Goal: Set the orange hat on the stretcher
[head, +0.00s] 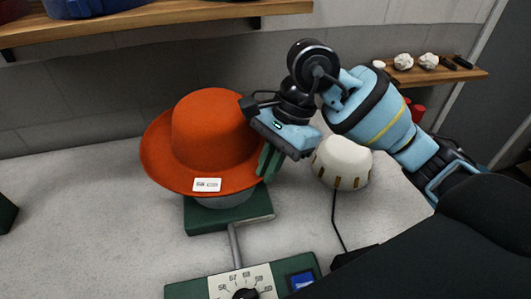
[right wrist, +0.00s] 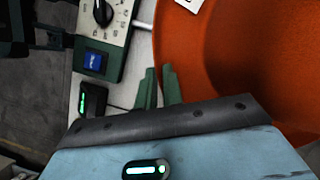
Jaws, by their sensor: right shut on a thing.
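The orange hat (head: 205,130) has a pale label (head: 207,185) on the front of its brim. My right gripper (head: 268,162) is shut on the right side of the brim. The hat is over the stretcher, whose grey rounded form (head: 224,201) and green base (head: 250,208) show below the brim. The brim hides the form's top, and I cannot tell whether the hat rests on it. In the right wrist view the green fingers (right wrist: 160,82) are at the edge of the orange brim (right wrist: 235,75). My left gripper is out of view.
A white dome with brown slots (head: 342,165) and a dark cable stands right of the hat, close to my right gripper. A green control box with a dial (head: 240,283) is in front. A wooden shelf (head: 170,16) hangs above. The counter at left is mostly clear.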

